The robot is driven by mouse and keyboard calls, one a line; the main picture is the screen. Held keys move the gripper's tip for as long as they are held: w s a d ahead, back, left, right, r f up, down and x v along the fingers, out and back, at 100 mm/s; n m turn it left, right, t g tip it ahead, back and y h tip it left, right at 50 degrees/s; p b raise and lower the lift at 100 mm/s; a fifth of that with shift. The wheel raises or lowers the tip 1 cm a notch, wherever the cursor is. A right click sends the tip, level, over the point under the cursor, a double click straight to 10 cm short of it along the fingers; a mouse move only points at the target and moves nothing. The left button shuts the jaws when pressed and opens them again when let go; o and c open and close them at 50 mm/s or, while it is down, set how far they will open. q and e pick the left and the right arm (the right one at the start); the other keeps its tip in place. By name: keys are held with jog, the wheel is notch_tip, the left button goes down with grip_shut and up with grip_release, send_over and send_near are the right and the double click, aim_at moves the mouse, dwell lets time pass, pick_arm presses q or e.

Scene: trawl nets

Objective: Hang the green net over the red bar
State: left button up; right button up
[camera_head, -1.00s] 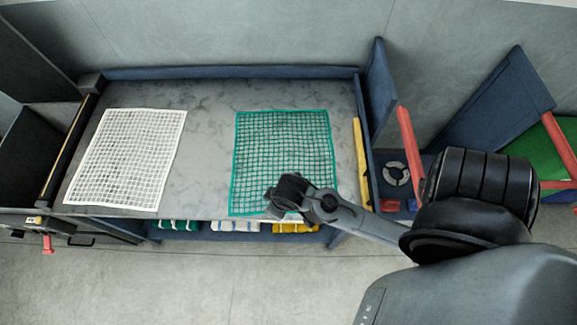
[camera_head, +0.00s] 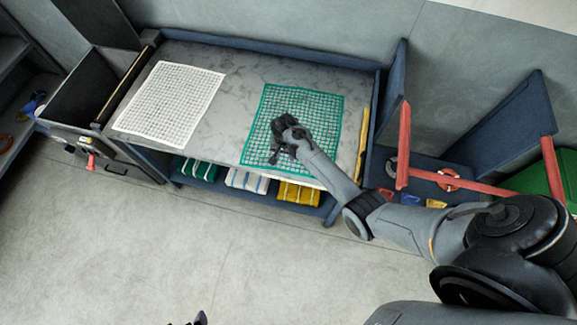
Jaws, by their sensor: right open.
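The green net (camera_head: 315,105) lies flat on the right part of the grey work table (camera_head: 235,130). My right gripper (camera_head: 276,141) is open over the net's near left part. I cannot tell whether it touches the net. The gripper and forearm hide part of the net's near side. A red bar (camera_head: 465,184) runs low across the blue rack to the right of the table, between two red-edged blue panels. My arm lies in front of part of that rack. A dark tip at the bottom edge may be my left gripper (camera_head: 199,319); its jaws do not show clearly.
A white net (camera_head: 170,103) lies on the table's left part. Folded striped cloths (camera_head: 247,180) sit on a shelf below. A yellow strip (camera_head: 362,143) lines the table's right edge. The floor in front is clear.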

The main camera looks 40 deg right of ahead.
jog(key=f+b, duration=0.1)
jog(key=b, duration=0.7)
send_over(286, 169)
notch_tip(286, 169, down, 6)
jog(key=shift+w, duration=0.1)
jog(key=shift+f, duration=0.3)
jog(key=shift+f+b, duration=0.4)
jog(key=shift+f, duration=0.7)
jog(key=shift+c, duration=0.2)
jog(key=shift+c, duration=1.2)
grip_shut()
